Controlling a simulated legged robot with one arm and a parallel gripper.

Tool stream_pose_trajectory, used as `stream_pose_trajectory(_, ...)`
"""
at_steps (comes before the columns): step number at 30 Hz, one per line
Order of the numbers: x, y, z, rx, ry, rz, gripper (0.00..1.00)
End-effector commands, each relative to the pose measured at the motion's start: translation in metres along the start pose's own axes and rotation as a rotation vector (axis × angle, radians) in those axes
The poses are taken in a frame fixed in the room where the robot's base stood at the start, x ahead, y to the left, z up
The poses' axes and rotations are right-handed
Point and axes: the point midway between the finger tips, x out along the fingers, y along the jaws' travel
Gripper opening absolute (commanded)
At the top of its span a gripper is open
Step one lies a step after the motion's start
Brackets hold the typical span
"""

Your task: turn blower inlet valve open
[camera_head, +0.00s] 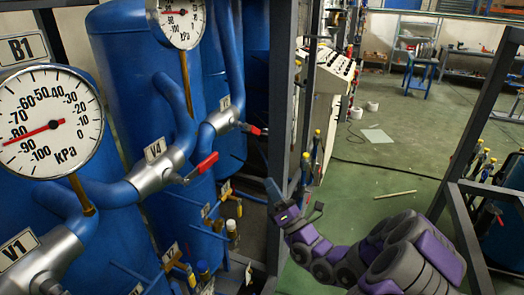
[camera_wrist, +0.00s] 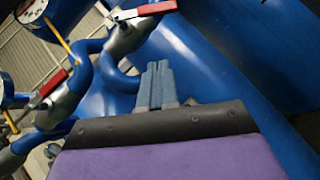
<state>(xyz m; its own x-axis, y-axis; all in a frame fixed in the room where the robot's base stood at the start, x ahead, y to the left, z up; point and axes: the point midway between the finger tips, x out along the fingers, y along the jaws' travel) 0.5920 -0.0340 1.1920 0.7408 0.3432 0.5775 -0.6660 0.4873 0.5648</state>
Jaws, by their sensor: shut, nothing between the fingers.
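Several silver valves sit on blue pipes at the left of the head view; no label names the blower inlet. The V4 valve (camera_head: 160,170) has a red-tipped lever (camera_head: 203,164) pointing up and right. A farther valve (camera_head: 221,121) has a red lever (camera_head: 252,129) pointing right and slightly down. The V1 valve (camera_head: 40,268) is partly cut off. My gripper (camera_head: 273,188) is shut and empty, right of these levers and apart from them. In the wrist view its fingers (camera_wrist: 158,82) are together, below a red lever (camera_wrist: 145,11); another red lever (camera_wrist: 53,83) is at left.
Blue tanks (camera_head: 130,60) stand behind the pipes. A pressure gauge (camera_head: 45,120) is at the left, another (camera_head: 181,18) at the top. A dark frame post (camera_head: 281,100) rises behind my gripper. Smaller yellow-handled valves (camera_head: 231,228) sit below. Green floor (camera_head: 350,190) is open at right.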

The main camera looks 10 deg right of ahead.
Motion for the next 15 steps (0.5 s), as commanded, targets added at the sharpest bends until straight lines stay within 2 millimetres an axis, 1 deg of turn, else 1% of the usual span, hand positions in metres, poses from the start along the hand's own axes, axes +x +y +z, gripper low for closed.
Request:
stream_pose_trajectory(3, -0.002, -0.004, -0.003, 0.029, -0.008, -0.024, 0.00)
stream_pose_trajectory(7, 0.009, -0.004, -0.002, 0.027, -0.008, -0.022, 0.00)
stream_pose_trajectory(11, 0.030, -0.003, -0.001, 0.023, -0.009, -0.016, 0.00)
stream_pose_trajectory(15, 0.055, -0.004, -0.002, 0.025, -0.006, -0.017, 0.00)
